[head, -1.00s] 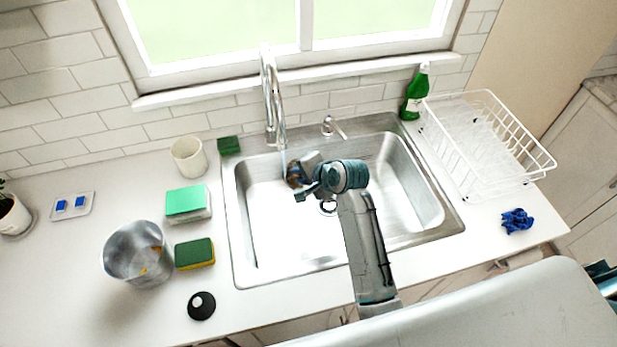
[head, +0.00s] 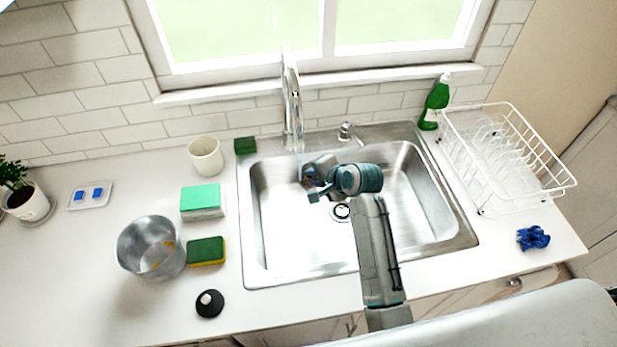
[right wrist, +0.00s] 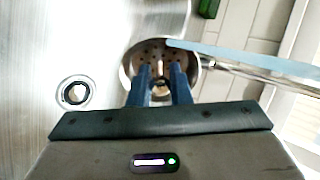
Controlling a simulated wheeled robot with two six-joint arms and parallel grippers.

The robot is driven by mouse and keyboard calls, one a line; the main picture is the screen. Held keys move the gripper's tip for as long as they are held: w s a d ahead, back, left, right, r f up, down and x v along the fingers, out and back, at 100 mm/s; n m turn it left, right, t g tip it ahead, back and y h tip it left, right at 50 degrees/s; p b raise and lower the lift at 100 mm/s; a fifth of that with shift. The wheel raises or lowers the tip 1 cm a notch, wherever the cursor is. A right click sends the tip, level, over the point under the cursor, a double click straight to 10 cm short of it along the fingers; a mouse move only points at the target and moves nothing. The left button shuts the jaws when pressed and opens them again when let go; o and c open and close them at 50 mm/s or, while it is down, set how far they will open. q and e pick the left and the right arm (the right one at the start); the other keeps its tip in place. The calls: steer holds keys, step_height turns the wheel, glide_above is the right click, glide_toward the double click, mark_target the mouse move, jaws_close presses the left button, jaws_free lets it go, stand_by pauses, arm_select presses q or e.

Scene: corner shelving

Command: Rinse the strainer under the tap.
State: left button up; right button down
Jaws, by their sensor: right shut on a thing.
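My right gripper (head: 312,190) is over the left part of the sink (head: 256,250), just below the tap (head: 291,95). It is shut on the strainer (right wrist: 146,52), a small round metal cup with holes, seen between the fingers (right wrist: 160,88) in the right wrist view. A thin water stream (right wrist: 240,54) runs down to the strainer's rim there. A small brownish patch shows inside the strainer. In the head view the strainer is small and mostly hidden by the gripper. My left gripper is not in view.
The drain (head: 342,211) lies in the sink floor. Left of the sink stand a metal pot (head: 140,262), sponges (head: 206,252), a white cup (head: 205,155) and a black round-based item (head: 209,303). A dish rack (head: 520,150), green bottle (head: 436,100) and blue cloth (head: 533,238) are on the right.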

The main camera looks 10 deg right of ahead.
steer(key=shift+w+d, duration=0.2)
steer(key=shift+d, duration=0.05)
steer(key=shift+s+a, duration=0.45)
steer(key=shift+a, duration=0.05)
steer(key=s+d, duration=0.5)
steer(key=s, duration=0.1)
stand_by(0.8)
steer(key=shift+d, duration=0.1)
stand_by(1.1)
steer(key=v, duration=0.6)
steer(key=shift+d, duration=0.45)
